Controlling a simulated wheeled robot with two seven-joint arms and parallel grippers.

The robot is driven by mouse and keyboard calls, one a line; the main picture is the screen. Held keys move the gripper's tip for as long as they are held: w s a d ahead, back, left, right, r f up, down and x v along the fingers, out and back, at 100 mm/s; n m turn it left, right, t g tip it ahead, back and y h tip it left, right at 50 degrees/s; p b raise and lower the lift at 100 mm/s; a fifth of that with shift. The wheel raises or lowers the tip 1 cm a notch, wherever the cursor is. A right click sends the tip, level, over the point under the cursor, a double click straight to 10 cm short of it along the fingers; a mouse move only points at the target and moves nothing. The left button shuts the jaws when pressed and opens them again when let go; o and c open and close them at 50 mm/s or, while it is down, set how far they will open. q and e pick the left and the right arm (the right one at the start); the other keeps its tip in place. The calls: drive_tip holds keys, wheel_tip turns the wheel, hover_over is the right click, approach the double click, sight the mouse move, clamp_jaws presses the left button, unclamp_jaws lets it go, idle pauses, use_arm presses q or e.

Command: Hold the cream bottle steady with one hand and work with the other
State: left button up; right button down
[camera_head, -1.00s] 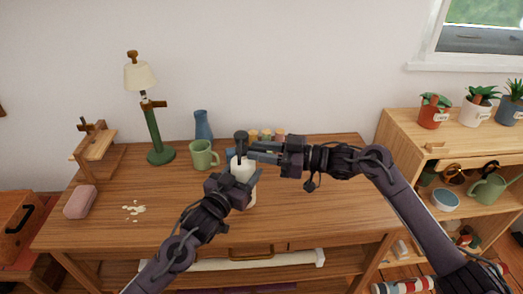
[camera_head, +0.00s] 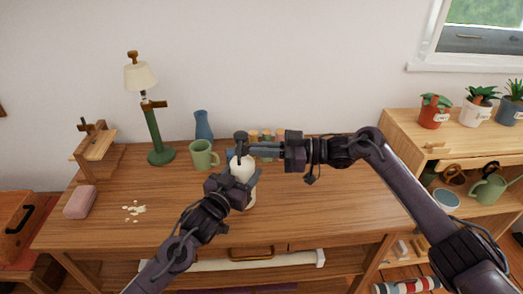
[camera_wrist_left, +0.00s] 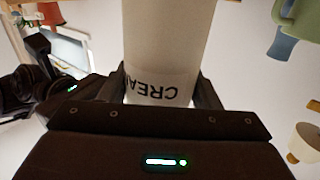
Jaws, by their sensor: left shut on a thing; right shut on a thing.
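The cream bottle (camera_head: 243,170) is white and stands upright near the middle of the wooden desk. My left gripper (camera_head: 241,178) is shut around its body from the front. In the left wrist view the bottle (camera_wrist_left: 165,45), with part of its label showing upside down, sits between my left gripper's fingers (camera_wrist_left: 163,92).
A green mug (camera_head: 203,155), blue vase (camera_head: 203,126) and green lamp (camera_head: 156,130) stand to the left. Several small jars (camera_head: 266,136) are behind the right gripper. A pink block (camera_head: 80,202) and pale crumbs (camera_head: 133,210) lie at left. The desk's right side (camera_head: 340,205) is clear.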

use_arm(q)
drive_tip(key=shift+d+r, duration=0.15)
use_arm(e)
drive_tip(key=shift+w+n+g, duration=0.2)
drive_tip(key=shift+n+g, duration=0.2)
drive_tip(key=shift+g, duration=0.3)
drive_tip(key=shift+d, duration=0.15)
drive_tip(key=c, duration=1.6)
unclamp_jaws()
drive_tip(key=shift+o, duration=0.2)
drive_tip(key=d, duration=1.2)
drive_tip(key=shift+s, duration=0.35)
use_arm(q)
drive_tip(key=o, duration=1.2)
